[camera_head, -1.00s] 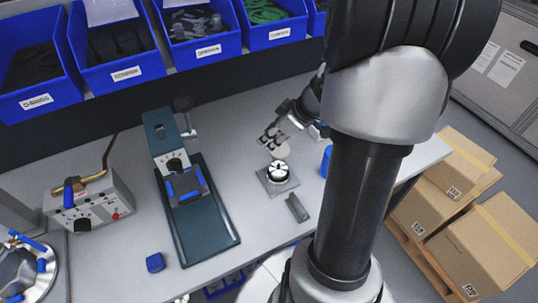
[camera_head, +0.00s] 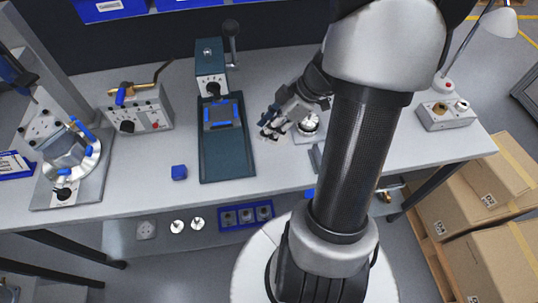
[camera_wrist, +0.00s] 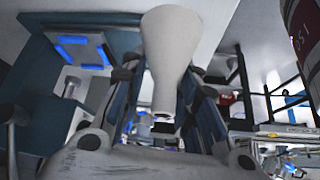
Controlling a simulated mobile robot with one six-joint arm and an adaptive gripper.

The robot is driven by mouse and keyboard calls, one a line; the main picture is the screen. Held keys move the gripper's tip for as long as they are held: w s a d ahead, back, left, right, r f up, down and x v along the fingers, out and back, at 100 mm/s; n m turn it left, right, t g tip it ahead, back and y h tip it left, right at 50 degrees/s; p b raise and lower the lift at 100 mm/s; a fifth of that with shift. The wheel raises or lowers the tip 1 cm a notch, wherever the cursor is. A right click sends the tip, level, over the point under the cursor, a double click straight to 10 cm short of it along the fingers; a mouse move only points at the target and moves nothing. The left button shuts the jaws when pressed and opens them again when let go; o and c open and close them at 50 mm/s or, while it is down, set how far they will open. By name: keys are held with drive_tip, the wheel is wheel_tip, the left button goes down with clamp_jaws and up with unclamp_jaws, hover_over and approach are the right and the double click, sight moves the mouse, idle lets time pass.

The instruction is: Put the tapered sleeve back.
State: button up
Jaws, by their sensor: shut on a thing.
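The tapered sleeve (camera_wrist: 170,45) is a pale, smooth piece, wide at one end and narrowing toward my palm in the wrist view. My gripper (camera_wrist: 163,88) is shut on it, with a finger on each side. In the head view my gripper (camera_head: 271,131) is above the bench, just left of a round metal fixture with a white top (camera_head: 308,123). My wrist partly covers that fixture. The sleeve cannot be clearly told apart from the fingers in the head view.
A grey control box (camera_head: 139,112) and a clamping fixture (camera_head: 70,155) stand further left. A blue holder (camera_head: 246,216) is below the bench edge. Cartons (camera_head: 465,190) are at right.

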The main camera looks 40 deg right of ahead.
wheel_tip(320, 180, down, 11)
drive_tip(key=b, duration=0.3)
drive_tip(key=shift+f, duration=0.2)
drive_tip(key=shift+f, duration=0.15)
drive_tip(key=o, duration=1.1)
drive_tip(key=shift+c, duration=0.2)
drive_tip(key=shift+r, duration=0.2)
drive_tip(key=p+v, duration=0.3)
drive_tip(key=v, duration=0.9)
